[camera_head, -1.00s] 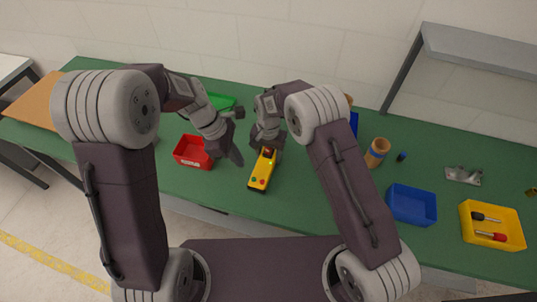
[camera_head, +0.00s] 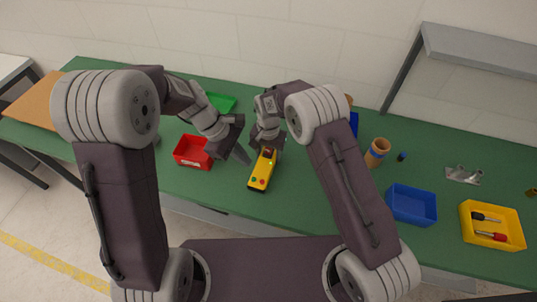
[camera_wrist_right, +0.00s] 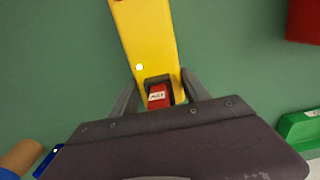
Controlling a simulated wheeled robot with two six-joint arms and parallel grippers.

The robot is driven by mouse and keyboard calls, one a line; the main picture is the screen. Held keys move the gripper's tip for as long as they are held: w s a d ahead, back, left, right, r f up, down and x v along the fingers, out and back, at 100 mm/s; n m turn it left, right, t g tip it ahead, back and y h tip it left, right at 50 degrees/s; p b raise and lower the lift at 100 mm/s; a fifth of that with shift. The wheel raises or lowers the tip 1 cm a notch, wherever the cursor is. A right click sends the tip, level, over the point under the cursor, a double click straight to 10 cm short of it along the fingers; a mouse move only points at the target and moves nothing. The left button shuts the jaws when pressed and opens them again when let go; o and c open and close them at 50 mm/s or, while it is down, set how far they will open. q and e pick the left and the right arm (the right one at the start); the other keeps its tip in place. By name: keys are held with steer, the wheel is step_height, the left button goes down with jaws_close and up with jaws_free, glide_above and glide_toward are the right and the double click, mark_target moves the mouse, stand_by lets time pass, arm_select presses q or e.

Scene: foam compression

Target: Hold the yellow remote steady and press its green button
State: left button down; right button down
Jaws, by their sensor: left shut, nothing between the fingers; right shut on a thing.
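The yellow remote (camera_head: 260,172) lies above or on the green table, its near end toward me. Its green button (camera_head: 254,179) shows at the near end beside a red one (camera_head: 263,181). My right gripper (camera_head: 267,148) is shut on the remote's far end, which also shows in the right wrist view (camera_wrist_right: 146,42), with a finger on each side of a red labelled part (camera_wrist_right: 158,95). My left gripper (camera_head: 246,158) is shut and empty just left of the remote, above and left of the green button. I cannot tell its exact height.
A red bin (camera_head: 193,152) stands left of the remote, with a green tray (camera_head: 221,103) behind. To the right are a cardboard tube (camera_head: 377,152), a blue bin (camera_head: 411,205) and a yellow bin (camera_head: 492,207) holding tools. Table around the remote's near end is clear.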

mark_target(251, 181)
arm_select(q)
steer(key=s+d+m+t+h, duration=0.1)
steer(key=s+d+m+h, duration=0.1)
steer(key=d+m+h, duration=0.15)
steer(key=shift+w+a+f+n+t+h, duration=0.15)
steer(key=shift+a+f+n+t, duration=0.3)
steer(key=shift+f, duration=0.75)
steer(key=shift+w+a+f+n+t, duration=0.2)
steer(key=shift+a+f+n+t, duration=0.3)
steer(key=shift+f, duration=0.7)
steer(key=shift+w+a+f+n+t+h, duration=0.2)
steer(key=shift+f+n, duration=0.4)
steer(key=shift+f, duration=0.6)
steer(key=shift+f, duration=0.45)
